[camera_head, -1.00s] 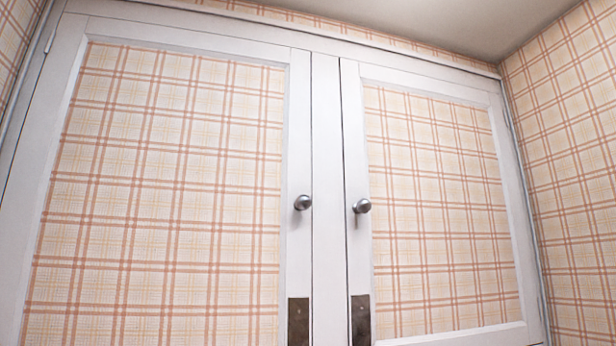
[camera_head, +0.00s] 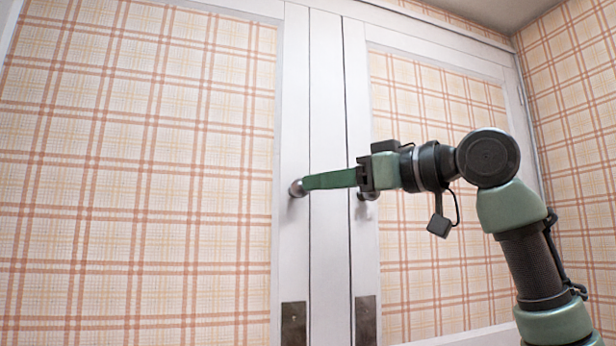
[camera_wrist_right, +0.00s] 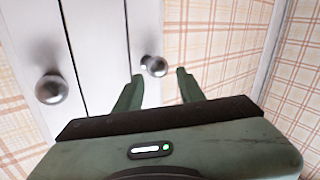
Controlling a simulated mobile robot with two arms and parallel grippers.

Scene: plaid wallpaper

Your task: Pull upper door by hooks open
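Two white cupboard doors with plaid panels, the left door (camera_head: 150,130) and the right door (camera_head: 440,240), appear closed. Each has a round metal knob near the middle. My right gripper (camera_head: 308,182) reaches in from the right in the head view, its fingers overlapping the left knob (camera_head: 297,188). The right knob (camera_head: 368,196) is partly hidden behind the gripper. In the right wrist view, my green fingers (camera_wrist_right: 158,83) are open and empty. The right knob (camera_wrist_right: 154,66) shows between and just beyond the fingertips; the left knob (camera_wrist_right: 51,89) is outside them. My left gripper is out of view.
Dark metal plates (camera_head: 293,323) (camera_head: 366,320) sit low on the doors' inner edges. A white post (camera_head: 327,120) separates the doors. A plaid side wall (camera_head: 575,130) stands close on the right, beyond my right arm.

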